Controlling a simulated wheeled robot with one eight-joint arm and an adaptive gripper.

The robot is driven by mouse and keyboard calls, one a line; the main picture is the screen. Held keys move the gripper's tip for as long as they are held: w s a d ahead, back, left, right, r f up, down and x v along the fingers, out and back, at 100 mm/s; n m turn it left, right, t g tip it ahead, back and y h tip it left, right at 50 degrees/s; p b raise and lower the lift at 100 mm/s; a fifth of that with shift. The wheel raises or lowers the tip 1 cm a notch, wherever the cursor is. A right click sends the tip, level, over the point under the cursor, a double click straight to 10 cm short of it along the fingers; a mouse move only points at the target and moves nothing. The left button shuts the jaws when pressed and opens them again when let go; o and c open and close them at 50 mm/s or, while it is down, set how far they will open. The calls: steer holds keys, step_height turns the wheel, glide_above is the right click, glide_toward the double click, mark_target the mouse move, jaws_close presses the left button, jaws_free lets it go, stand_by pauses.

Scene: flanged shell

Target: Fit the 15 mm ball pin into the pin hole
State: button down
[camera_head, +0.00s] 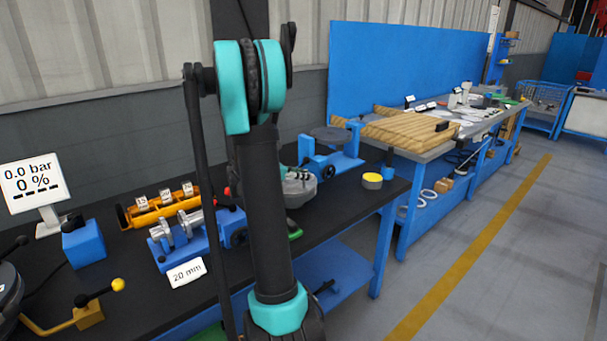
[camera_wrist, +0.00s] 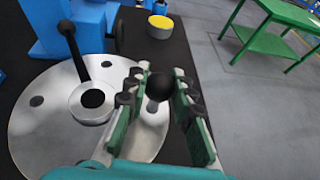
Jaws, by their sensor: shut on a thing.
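My gripper (camera_wrist: 158,88) is shut on a dark round ball, which I take to be the ball pin (camera_wrist: 158,86), between its green-padded fingers. I cannot tell which opening is the pin hole. The held ball appears above the flange's right edge, apart from the ring. In the head view my arm largely hides the gripper and the flange.
A black lever (camera_wrist: 72,48) rises behind the ring, beside a blue stand (camera_wrist: 80,22). A yellow-topped pot (camera_head: 372,181) stands near the bench's right end. An orange rack (camera_head: 160,208) with numbered labels and a blue fixture marked 20 mm (camera_head: 187,273) stand left of my arm.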

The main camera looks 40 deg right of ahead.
steer(key=shift+f, duration=1.45)
steer(key=c, duration=1.2)
jaws_free()
steer(key=v, duration=1.2)
steer(key=shift+s, duration=0.15)
